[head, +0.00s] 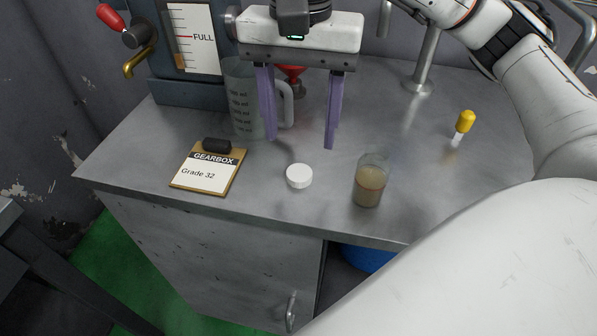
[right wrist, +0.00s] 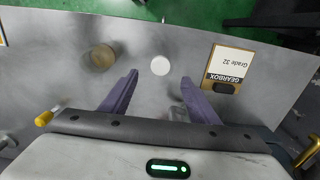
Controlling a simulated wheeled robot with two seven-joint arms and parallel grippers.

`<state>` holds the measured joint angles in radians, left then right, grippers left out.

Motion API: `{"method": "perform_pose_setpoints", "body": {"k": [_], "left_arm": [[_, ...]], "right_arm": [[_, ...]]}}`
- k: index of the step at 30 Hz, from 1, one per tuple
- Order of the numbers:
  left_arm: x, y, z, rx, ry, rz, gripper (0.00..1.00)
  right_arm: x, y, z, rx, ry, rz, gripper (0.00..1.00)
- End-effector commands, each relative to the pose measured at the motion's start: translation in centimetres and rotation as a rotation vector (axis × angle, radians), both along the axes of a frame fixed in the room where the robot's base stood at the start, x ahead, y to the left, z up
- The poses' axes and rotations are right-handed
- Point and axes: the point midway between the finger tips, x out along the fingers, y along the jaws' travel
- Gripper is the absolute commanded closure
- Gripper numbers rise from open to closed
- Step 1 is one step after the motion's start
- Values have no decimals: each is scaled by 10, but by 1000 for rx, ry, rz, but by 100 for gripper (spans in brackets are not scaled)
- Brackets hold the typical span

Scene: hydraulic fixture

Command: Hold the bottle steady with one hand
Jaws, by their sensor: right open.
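The bottle (head: 369,184) is a small clear container with cloudy brown liquid, standing upright and uncapped on the grey counter. It also shows in the right wrist view (right wrist: 100,57), left of my gripper. A white round cap (head: 299,177) lies on the counter to the left of the bottle. My right gripper (head: 300,143) is open, its purple fingers pointing down above the counter behind the cap, apart from the bottle. In the right wrist view the cap (right wrist: 160,65) shows just beyond the gap between the fingertips. Nothing is between the fingers. My left gripper is not in view.
A clear measuring jug (head: 242,105) stands behind the left finger, with a red funnel (head: 291,75) beside it. A clipboard labelled Gearbox Grade 32 (head: 208,169) lies at the left. A yellow-topped dropper (head: 464,122) is at the right. The counter around the bottle is clear.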

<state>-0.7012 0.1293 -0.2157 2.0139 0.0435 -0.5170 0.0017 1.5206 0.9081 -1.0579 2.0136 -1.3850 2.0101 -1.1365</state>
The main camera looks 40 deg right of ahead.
Motion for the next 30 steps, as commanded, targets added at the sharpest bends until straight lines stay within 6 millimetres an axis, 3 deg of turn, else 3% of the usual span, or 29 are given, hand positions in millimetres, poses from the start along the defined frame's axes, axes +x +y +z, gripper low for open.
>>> {"method": "perform_pose_setpoints", "body": {"k": [1,6,17,24,30], "left_arm": [[0,0,-3,-2,-1,0,50],[3,-1,-2,-3,-7,1,50],[9,0,4,-3,-23,-1,50],[9,1,2,-2,-22,-2,50],[8,1,0,-1,-19,-2,50]], "right_arm": [[-1,0,-11,0,4,-1,45],[0,0,-25,1,1,0,45],[0,0,-29,0,1,0,45],[0,-1,-63,-1,3,-1,45],[0,-1,-78,1,1,-1,45]]}}
